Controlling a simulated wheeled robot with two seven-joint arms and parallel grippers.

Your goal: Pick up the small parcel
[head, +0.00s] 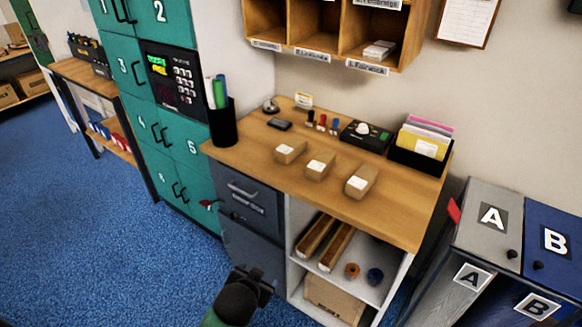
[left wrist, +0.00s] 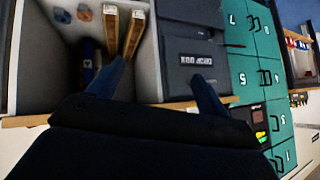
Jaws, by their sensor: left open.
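Three brown parcels with white labels lie in a row on the wooden counter: a left one (head: 290,151), a middle one (head: 319,167) and a right one (head: 361,181). The right one looks longest; the left and middle ones look smaller and similar in size. My left gripper (head: 256,284) is low in front of the counter's cabinet, well below and apart from the parcels. In the left wrist view its two fingers (left wrist: 158,92) are spread with nothing between them. No parcel shows in that view. My right gripper is out of view.
The counter's front edge (head: 330,207) lies between my gripper and the parcels. A black pen cup (head: 222,126), several stamps and a file tray (head: 417,158) stand around them. Teal lockers (head: 160,110) rise at left; bins A (head: 491,222) and B (head: 552,240) stand at right.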

